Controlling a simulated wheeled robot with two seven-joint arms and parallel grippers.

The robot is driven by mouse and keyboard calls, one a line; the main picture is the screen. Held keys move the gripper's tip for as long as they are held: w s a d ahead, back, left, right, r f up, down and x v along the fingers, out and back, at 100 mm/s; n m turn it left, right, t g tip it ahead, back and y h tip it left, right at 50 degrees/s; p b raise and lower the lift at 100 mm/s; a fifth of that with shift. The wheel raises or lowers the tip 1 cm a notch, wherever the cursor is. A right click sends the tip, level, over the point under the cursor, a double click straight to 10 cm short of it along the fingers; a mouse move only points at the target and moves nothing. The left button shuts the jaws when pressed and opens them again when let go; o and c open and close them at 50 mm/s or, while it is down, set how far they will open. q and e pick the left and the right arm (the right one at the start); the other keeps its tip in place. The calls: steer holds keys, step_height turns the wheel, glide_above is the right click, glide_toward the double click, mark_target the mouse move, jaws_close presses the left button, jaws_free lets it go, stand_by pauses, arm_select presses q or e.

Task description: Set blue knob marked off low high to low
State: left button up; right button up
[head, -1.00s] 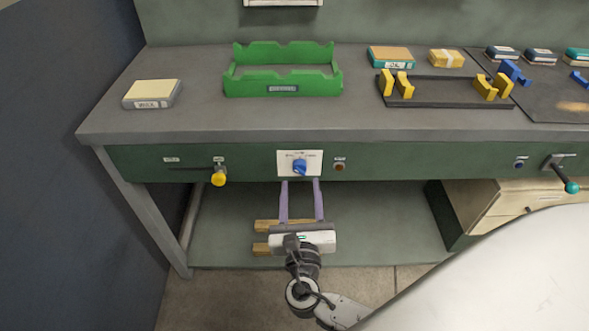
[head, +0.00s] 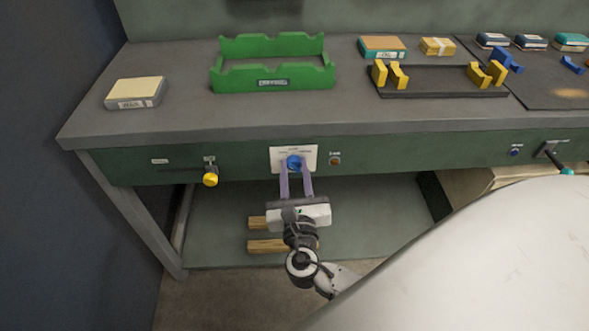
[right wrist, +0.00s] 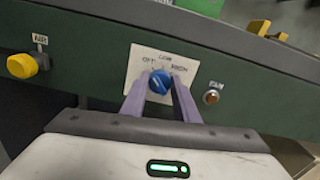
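The blue knob (head: 294,163) sits on a white plate (head: 309,154) on the green front panel of the bench. In the right wrist view the knob (right wrist: 159,83) is seen close up, with OFF at left of it, LOW above and HIGH at right on the plate (right wrist: 140,62). Which mark the knob points to is not clear. My right gripper (head: 295,166) reaches up from below, its two purple fingers on either side of the knob, tips apparently touching its sides. The fingers hide part of its edges. My left gripper is not in view.
A yellow knob (head: 210,179) is left of the plate, and a small brown button (head: 335,160) is close at right. A green rack (head: 272,86) stands on the bench top above. Wooden bars (head: 262,246) lie on the shelf below.

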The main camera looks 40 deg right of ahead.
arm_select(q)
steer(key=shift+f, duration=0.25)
arm_select(e)
steer(key=shift+m, duration=0.4)
steer(key=shift+f+m+b, duration=0.15)
steer(key=shift+m+b, duration=0.35)
steer(key=shift+m, duration=0.2)
steer(key=shift+m+b, duration=0.55)
steer(key=shift+m, duration=0.65)
steer(key=shift+d+m+b, duration=0.1)
steer(key=shift+m+b, duration=0.45)
steer(key=shift+m, duration=0.55)
steer(key=shift+m+b, duration=0.4)
steer(key=shift+m, duration=0.4)
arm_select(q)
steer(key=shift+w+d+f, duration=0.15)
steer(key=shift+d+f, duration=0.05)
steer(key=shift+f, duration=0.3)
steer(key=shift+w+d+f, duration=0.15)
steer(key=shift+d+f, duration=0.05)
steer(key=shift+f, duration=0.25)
arm_select(e)
steer(key=shift+m, duration=0.3)
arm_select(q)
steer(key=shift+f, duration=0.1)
arm_select(e)
steer(key=o, duration=1.1)
steer(key=shift+c, duration=0.2)
